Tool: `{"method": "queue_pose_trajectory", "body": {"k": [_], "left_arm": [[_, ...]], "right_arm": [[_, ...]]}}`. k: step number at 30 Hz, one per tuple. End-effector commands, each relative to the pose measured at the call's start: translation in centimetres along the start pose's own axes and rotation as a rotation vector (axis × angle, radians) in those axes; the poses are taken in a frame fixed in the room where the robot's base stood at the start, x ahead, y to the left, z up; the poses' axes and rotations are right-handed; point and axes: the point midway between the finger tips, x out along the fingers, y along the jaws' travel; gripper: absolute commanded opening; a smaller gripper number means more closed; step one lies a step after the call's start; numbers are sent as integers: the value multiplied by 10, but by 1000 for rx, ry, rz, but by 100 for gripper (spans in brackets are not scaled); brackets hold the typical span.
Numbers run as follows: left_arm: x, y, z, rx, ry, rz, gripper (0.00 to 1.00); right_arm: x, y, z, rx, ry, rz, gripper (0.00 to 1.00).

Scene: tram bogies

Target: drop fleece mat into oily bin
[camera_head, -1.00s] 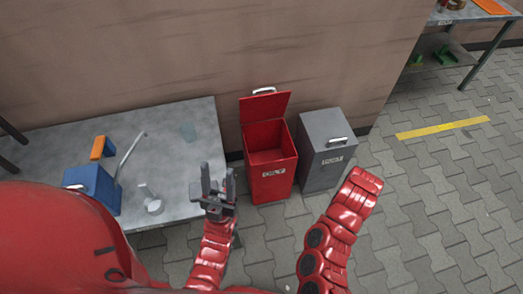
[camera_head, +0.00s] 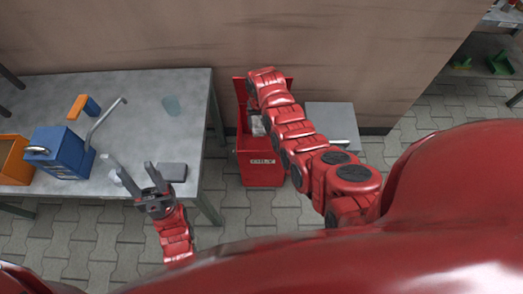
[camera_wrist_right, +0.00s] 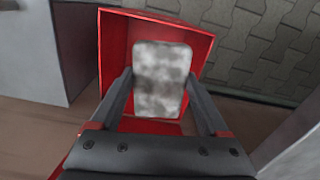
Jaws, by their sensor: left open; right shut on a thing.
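The fleece mat (camera_wrist_right: 160,80) is a mottled grey-white piece with rounded corners. My right gripper (camera_wrist_right: 160,92) is shut on it and holds it over the open mouth of the red oily bin (camera_wrist_right: 113,48). In the head view the bin (camera_head: 262,174) stands on the floor with its lid up. My right arm hides much of its opening, and only a pale bit of the mat (camera_head: 257,126) shows there. My left gripper (camera_head: 139,173) is open and empty above the table's front edge.
A grey lidded bin (camera_head: 333,117) stands right of the red one, partly behind my right arm. The metal table (camera_head: 140,100) at left holds a blue box (camera_head: 60,152), an orange bin (camera_head: 14,160) and a dark grey block (camera_head: 172,172). A wall is behind.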

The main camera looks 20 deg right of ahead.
Motion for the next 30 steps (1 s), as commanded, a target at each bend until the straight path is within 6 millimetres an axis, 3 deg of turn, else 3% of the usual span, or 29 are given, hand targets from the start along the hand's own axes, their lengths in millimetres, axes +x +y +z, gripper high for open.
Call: {"method": "queue_pose_trajectory", "body": {"k": [5,15,23,30], "left_arm": [[-10,0,2,0,0,0,50],[-19,1,3,0,0,0,50],[-24,1,4,0,0,0,50],[-42,2,7,0,0,0,50]], "right_arm": [[5,15,-24,241,0,2,16],[-4,26,-36,684,-2,0,16],[-8,24,-37,874,1,-2,16],[12,25,-37,886,1,-1,16]]}}
